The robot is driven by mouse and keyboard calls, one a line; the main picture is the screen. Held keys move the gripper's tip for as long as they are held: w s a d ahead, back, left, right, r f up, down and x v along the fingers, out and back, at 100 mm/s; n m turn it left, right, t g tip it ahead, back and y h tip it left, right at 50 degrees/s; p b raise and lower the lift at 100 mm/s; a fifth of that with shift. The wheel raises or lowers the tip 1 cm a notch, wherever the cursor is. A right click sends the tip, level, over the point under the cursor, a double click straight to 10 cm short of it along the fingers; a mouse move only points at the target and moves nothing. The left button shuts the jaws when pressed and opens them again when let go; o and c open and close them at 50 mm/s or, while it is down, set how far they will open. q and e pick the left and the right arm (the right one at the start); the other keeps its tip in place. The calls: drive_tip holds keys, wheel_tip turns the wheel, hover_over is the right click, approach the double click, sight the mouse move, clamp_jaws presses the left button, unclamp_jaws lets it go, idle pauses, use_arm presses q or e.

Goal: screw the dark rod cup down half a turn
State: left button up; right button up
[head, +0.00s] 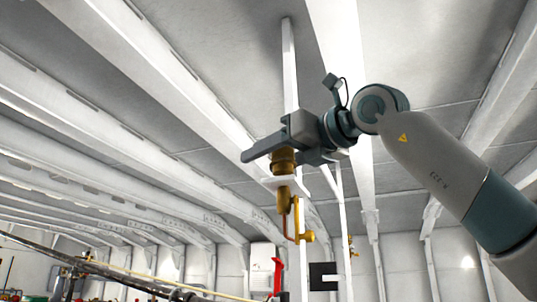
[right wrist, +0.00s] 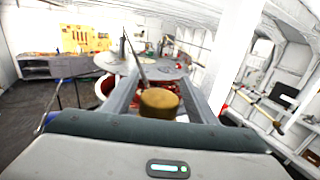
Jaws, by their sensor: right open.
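The brass cup (head: 284,164) sits upright on a small white bracket (head: 286,184) in the head view. In the right wrist view the cup (right wrist: 158,103) stands between the two fingers, with gaps beside it. A thin dark rod (right wrist: 135,58) rises above the cup there and leans left; I cannot tell whether it joins the cup. My right gripper (head: 283,148) is open around the cup's upper part, coming in from the right, and hides its top in the head view. My left gripper is not in view.
Brass fittings with a copper pipe (head: 290,220) hang below the bracket. A white post (head: 290,70) runs up behind the gripper. A red handle (head: 277,275) and a black square bracket (head: 322,277) are lower down. White ceiling beams run overhead.

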drive_tip(key=c, duration=1.1)
drive_tip(key=m+t+h+b, duration=0.3)
drive_tip(key=h+b, duration=0.1)
drive_tip(key=shift+w+d, duration=0.25)
drive_tip(key=shift+d, duration=0.15)
drive_tip(key=shift+r, duration=0.1)
drive_tip(key=shift+d, duration=0.1)
drive_tip(key=o, duration=1.1)
